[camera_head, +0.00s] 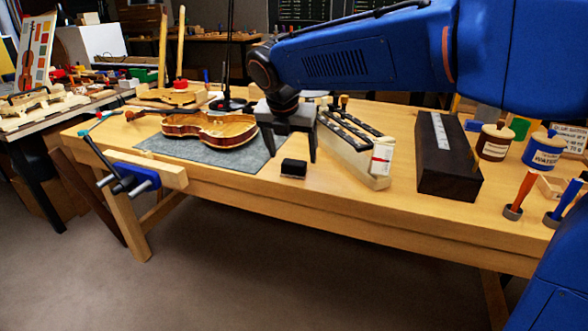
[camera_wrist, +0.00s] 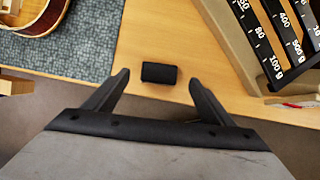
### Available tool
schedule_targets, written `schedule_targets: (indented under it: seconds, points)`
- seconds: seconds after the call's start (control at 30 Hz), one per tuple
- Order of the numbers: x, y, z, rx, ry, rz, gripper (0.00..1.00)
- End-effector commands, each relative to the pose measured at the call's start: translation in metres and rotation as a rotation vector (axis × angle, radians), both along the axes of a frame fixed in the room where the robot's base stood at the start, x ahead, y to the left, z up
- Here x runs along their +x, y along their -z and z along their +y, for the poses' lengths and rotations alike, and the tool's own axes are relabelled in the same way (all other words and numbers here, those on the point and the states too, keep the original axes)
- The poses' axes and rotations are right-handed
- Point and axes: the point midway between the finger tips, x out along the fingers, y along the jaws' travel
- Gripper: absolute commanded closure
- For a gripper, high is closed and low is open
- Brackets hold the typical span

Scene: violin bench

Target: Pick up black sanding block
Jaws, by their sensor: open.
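The black sanding block (camera_head: 294,168) lies on the wooden workbench near its front edge, just right of the grey mat. In the wrist view the block (camera_wrist: 159,73) is a small dark rectangle ahead of and between the fingertips. My gripper (camera_head: 292,160) is open and empty above and behind the block in the head view. In the wrist view its two fingers (camera_wrist: 158,77) are spread wider than the block, one to each side. No contact with the block shows.
A violin body (camera_head: 212,131) rests on the grey mat (camera_head: 250,162) to the left. A pale rack of labelled sanding strips (camera_head: 345,150) stands close to the right. A dark long box (camera_head: 447,178) is farther right. The bench front edge is close to the block.

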Motion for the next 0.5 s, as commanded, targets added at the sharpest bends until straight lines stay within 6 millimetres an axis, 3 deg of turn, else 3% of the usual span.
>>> schedule_targets:
  seconds: [0.17, 0.5]
  points:
    - [0.004, 0.009, -0.001, -0.001, 0.0, 0.001, 0.23]
    - [0.02, 0.046, -0.005, 0.0, 0.001, 0.001, 0.23]
